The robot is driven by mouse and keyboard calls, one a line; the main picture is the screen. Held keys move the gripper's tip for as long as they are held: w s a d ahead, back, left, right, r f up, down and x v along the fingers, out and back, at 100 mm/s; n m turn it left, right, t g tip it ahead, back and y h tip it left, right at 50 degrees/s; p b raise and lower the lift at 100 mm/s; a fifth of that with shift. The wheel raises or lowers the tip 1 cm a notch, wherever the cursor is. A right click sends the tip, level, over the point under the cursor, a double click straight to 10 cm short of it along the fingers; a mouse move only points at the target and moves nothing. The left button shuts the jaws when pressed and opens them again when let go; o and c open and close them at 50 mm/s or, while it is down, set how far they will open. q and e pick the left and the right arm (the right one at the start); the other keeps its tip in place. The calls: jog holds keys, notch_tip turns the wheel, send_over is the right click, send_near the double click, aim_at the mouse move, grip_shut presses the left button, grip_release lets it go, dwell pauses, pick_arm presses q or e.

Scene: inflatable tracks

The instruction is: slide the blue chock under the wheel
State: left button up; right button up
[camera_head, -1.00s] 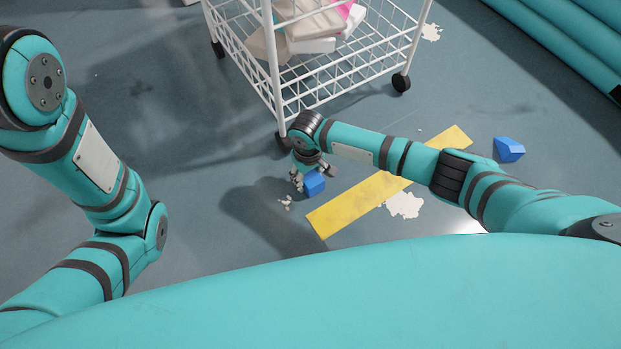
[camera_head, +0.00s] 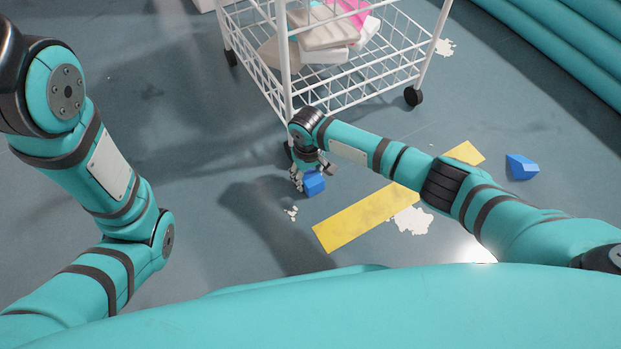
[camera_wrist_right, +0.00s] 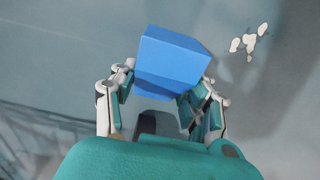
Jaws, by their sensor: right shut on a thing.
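A blue chock (camera_head: 315,183) is held in my right gripper (camera_head: 312,180) near the floor, close to the front corner of the white wire cart. In the right wrist view the blue chock (camera_wrist_right: 172,62) sits between the two fingers of my right gripper (camera_wrist_right: 165,95), which is shut on it. The cart's near wheel is mostly hidden behind my right wrist. Another wheel (camera_head: 413,96) shows at the cart's right corner, with no chock at it. A second blue chock (camera_head: 521,167) lies on the floor at the right. My left gripper is out of view; only the left arm shows.
The white wire cart (camera_head: 350,95) holds pale and pink items. A yellow strip (camera_head: 365,212) lies on the floor under my right forearm. White patches (camera_head: 411,221) mark the floor. Teal inflatable tubes (camera_head: 560,40) line the upper right. The floor left of the cart is clear.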

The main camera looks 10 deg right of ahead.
jog(key=shift+w+a+b, duration=0.25)
jog(key=shift+w+b, duration=0.15)
jog(key=shift+w, duration=0.2)
jog(key=shift+w+a+b, duration=0.2)
jog(key=shift+w+b, duration=0.15)
jog(key=shift+w, duration=0.25)
jog(key=o, duration=1.3)
jog(key=shift+r, duration=0.1)
notch_tip(320, 180, up, 12)
jog(key=shift+f, duration=0.1)
jog(key=shift+s, duration=0.1)
